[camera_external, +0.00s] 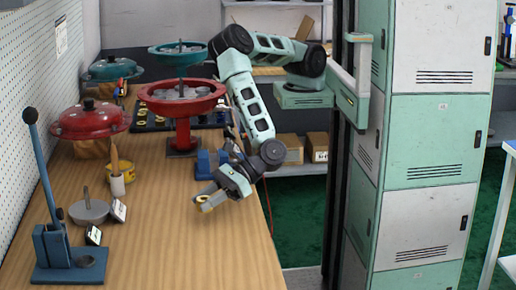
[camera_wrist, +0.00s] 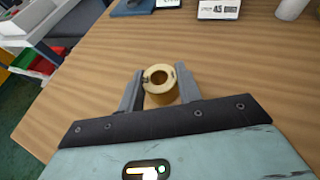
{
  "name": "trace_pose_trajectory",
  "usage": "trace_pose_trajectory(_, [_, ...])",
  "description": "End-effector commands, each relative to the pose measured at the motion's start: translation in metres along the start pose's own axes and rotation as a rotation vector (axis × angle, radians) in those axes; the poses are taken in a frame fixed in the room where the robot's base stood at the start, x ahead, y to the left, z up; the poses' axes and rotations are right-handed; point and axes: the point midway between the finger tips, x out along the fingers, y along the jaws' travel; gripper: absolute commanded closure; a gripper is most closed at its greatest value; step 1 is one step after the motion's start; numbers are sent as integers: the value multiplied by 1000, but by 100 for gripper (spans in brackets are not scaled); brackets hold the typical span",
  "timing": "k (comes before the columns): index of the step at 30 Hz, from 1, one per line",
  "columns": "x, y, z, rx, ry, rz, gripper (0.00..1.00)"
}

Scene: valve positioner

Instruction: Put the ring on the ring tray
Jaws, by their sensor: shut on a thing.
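The ring (camera_wrist: 160,79) is brass-coloured, with a round hole facing the wrist camera. My gripper (camera_wrist: 159,90) is shut on it, one grey finger on each side. In the external view my gripper (camera_external: 208,199) holds the ring above the wooden bench, near its right edge; the height is hard to tell. A dark tray (camera_external: 146,128) with small yellow ring-like pieces lies farther back, partly hidden by the red pedestal bowl. It may be the ring tray, but no label for it is readable.
A red pedestal bowl (camera_external: 183,97) stands between my gripper and the dark tray. A blue lever press (camera_external: 64,250), a grey disc with a peg (camera_external: 89,211) and small signs stand on the left. A blue object (camera_external: 206,165) sits behind my gripper. The front-middle bench is clear.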

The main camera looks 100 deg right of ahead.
Motion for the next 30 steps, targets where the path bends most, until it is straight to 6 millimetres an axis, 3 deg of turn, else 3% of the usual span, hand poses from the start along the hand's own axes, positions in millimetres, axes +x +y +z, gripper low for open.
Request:
trace_pose_trajectory(9, [13,0,-33,0,0,1,93])
trace_pose_trajectory(21, [16,0,-38,1,-1,0,93])
trace_pose_trajectory(22, [15,0,-37,1,0,0,58])
trace_pose_trajectory(23, [15,0,-37,0,0,0,49])
trace_pose_trajectory(24, [15,0,-37,0,0,0,44])
trace_pose_trajectory(30, [15,0,-37,0,0,1,44])
